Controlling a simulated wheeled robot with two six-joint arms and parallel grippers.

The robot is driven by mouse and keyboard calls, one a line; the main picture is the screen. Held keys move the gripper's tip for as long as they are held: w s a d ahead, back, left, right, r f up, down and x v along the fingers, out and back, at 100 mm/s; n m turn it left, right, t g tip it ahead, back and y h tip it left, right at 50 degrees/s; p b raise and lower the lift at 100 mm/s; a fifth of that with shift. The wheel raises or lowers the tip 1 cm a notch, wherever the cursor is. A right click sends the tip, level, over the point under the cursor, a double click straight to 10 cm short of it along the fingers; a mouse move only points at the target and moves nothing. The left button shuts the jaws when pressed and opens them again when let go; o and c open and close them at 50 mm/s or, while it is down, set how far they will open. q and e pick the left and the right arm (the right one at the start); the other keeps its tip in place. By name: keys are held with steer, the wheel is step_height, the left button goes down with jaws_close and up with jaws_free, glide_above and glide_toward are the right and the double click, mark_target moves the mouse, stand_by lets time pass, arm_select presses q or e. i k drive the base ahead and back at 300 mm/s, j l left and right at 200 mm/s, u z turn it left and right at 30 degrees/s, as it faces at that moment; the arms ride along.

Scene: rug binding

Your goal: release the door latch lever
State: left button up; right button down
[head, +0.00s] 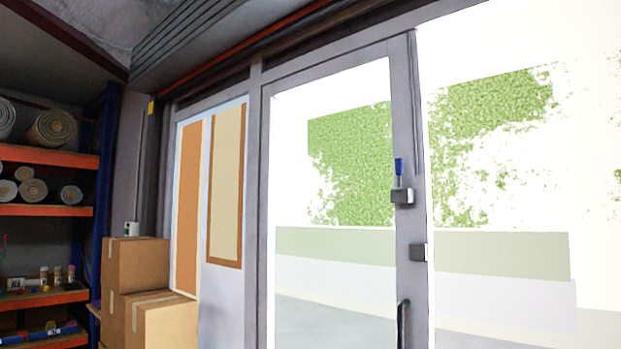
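A grey-framed glass door (333,150) stands in front of me and looks shut. On its right stile is a small grey latch box (402,196) with a blue upright lever (398,167) rising from its top. A second grey box (418,252) sits lower on the stile. A dark pull handle (402,322) is below it, cut by the bottom edge. Neither of my grippers shows in the head view.
Cardboard boxes (136,264) are stacked left of the door. Orange and blue shelving (47,157) with rolled rugs stands at the far left. Glass panels flank the door. The floor in front of the door is out of view.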

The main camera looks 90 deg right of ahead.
mark_target(398, 162)
steer(key=l+z, duration=0.2)
steer(key=z, duration=0.25)
steer(key=l+z, duration=0.25)
steer(key=z, duration=0.2)
steer(key=i+l+z, duration=0.1)
steer(key=z, duration=0.35)
steer(key=i+l+z, duration=0.1)
steer(key=l+z, duration=0.15)
steer(key=z, duration=0.2)
steer(key=l+z, duration=0.15)
steer(key=z, duration=0.3)
steer(key=l+z, duration=0.1)
steer(key=z, duration=0.4)
steer(key=i+z, duration=0.1)
steer(key=z, duration=0.35)
